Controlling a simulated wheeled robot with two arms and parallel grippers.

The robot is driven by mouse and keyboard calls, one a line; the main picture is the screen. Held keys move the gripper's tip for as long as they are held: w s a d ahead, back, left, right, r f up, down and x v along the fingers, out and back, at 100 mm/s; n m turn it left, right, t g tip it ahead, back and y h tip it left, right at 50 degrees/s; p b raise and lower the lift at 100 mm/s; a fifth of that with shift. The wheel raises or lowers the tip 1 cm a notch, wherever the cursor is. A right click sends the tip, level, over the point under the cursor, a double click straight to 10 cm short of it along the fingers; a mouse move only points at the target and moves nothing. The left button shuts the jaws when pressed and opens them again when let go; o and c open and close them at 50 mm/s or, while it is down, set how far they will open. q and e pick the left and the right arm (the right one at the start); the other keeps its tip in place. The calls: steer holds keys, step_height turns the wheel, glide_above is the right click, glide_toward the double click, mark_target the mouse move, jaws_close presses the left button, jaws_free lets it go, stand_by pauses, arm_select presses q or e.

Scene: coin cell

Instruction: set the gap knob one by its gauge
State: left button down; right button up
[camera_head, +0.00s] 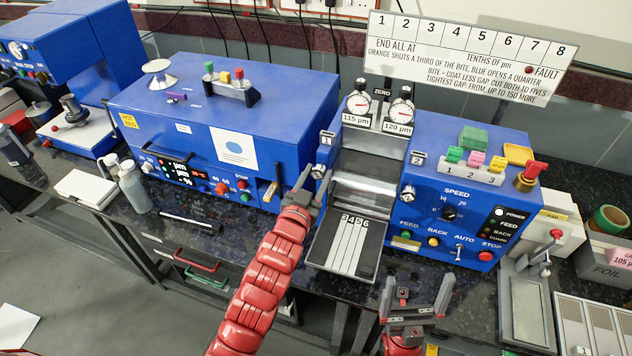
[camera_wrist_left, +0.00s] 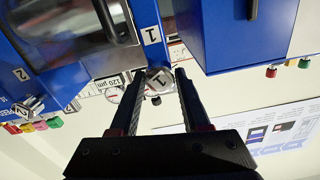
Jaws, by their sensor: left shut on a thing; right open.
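Gap knob one (camera_wrist_left: 159,80) is a silver knob marked 1 on the left side of the blue roll press (camera_head: 455,158). My left gripper (camera_head: 317,178) is at it in the head view, and in the wrist view its fingers (camera_wrist_left: 158,88) are closed on the knob from both sides. The gauge for knob one (camera_head: 358,103) is a round dial above the rollers over a 115 µm label; its needle is too small to read. The second gauge (camera_head: 401,112) stands over a 120 µm label. Knob two (camera_head: 408,193) is on the press's front. My right gripper (camera_head: 416,297) is open and empty in front of the press.
A tray (camera_head: 316,252) with several pale strips marked 3 to 6 lies below the rollers. A blue machine (camera_head: 290,100) stands close on the left. A sign (camera_head: 466,52) numbered 1 to 8 hangs behind. Grey bins and trays (camera_head: 527,305) are at right.

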arm_select(q)
steer(key=shift+f+m+b, duration=0.15)
steer(key=shift+m+b, duration=0.85)
steer(key=shift+m, duration=0.2)
steer(key=shift+m+b, duration=0.75)
steer(key=shift+m, duration=0.65)
steer(key=shift+c, duration=1.9)
jaws_free()
